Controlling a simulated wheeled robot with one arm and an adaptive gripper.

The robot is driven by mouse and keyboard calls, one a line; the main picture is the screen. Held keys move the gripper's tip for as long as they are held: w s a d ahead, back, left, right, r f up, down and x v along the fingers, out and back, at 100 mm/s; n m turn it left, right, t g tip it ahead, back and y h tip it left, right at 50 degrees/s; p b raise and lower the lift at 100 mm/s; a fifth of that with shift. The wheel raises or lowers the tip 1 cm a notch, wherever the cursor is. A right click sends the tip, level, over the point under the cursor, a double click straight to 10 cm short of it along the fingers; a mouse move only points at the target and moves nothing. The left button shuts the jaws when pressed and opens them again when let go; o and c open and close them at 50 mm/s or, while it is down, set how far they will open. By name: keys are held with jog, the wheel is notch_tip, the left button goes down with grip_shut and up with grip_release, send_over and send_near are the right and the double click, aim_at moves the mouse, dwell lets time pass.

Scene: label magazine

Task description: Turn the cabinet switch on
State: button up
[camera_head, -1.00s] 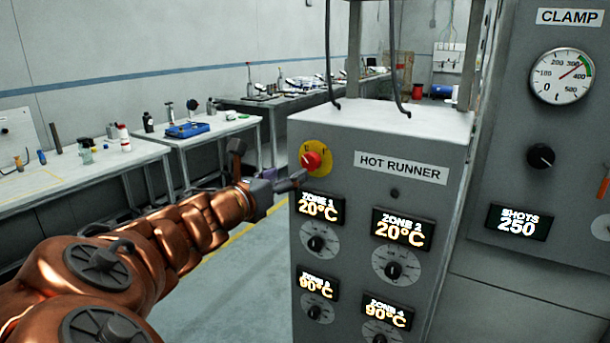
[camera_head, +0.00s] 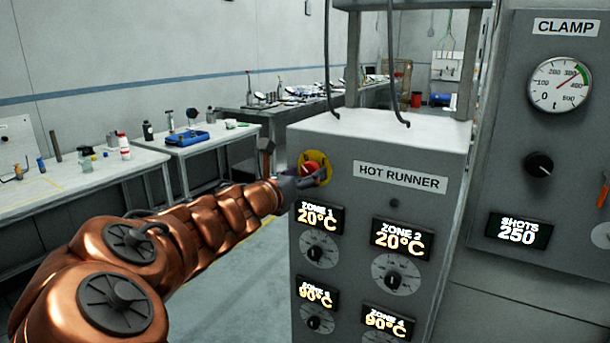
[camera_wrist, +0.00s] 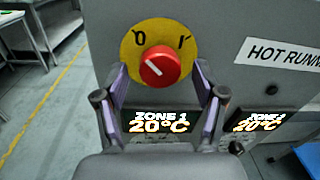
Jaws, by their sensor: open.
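The cabinet switch is a red round knob (camera_wrist: 160,66) on a yellow disc (camera_wrist: 132,42) marked 0 at left and I at right. The white line on the knob points up and left, toward the 0. In the head view the knob (camera_head: 309,168) sits at the upper left of the grey HOT RUNNER cabinet (camera_head: 340,150), partly hidden by my gripper. My gripper (camera_wrist: 162,82) is open, with one finger on each side of the knob's lower part in the wrist view. I cannot tell whether the fingers touch it.
Zone displays and dials (camera_head: 319,250) lie below the switch. A clamp panel (camera_head: 520,100) with a gauge stands at the right. Workbenches with small items (camera_head: 200,142) line the wall at left. The floor (camera_head: 235,300) beside the cabinet is clear.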

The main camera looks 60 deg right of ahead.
jog(key=shift+d, duration=0.15)
jog(key=shift+c, duration=0.4)
jog(key=c, duration=1.1)
jog(key=shift+o, duration=0.2)
jog(key=shift+m, duration=0.4)
jog(key=m+b, duration=0.1)
jog(key=m, duration=0.3)
jog(key=m+b, duration=0.1)
jog(key=m, duration=0.3)
jog(key=m+b, duration=0.2)
jog(key=m, duration=0.2)
jog(key=shift+m+t+y, duration=0.3)
jog(key=shift+t, duration=0.1)
jog(key=shift+r+m+b, duration=0.15)
jog(key=shift+m+b, duration=0.85)
jog(key=shift+m, duration=0.8)
jog(key=shift+t, duration=0.3)
